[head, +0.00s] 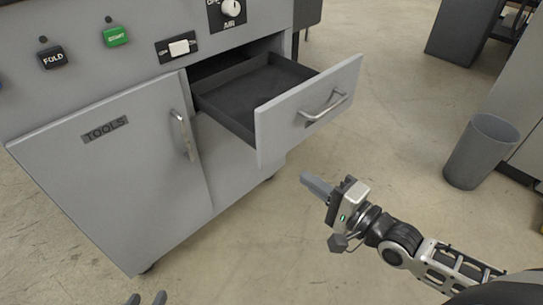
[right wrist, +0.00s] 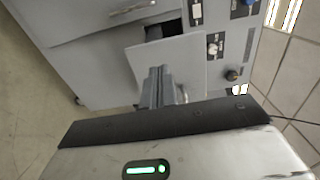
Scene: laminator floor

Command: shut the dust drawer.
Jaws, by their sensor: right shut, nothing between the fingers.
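The dust drawer (head: 315,103) is pulled well out of the grey machine, with its dark tray (head: 250,92) exposed and a silver bar handle (head: 325,106) on its front. The right wrist view also shows the drawer front (right wrist: 188,58), its lower part partly hidden by my fingers. My right gripper (head: 305,180) is shut and empty, in front of the drawer and apparently apart from it. Its closed fingers also show in the right wrist view (right wrist: 158,72), pointing toward the drawer front.
The TOOLS door (head: 110,165) with a vertical handle is left of the drawer. Buttons and a switch (head: 179,48) sit on the panel above. A grey bin (head: 480,152) stands at the right. The floor between drawer and bin is clear.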

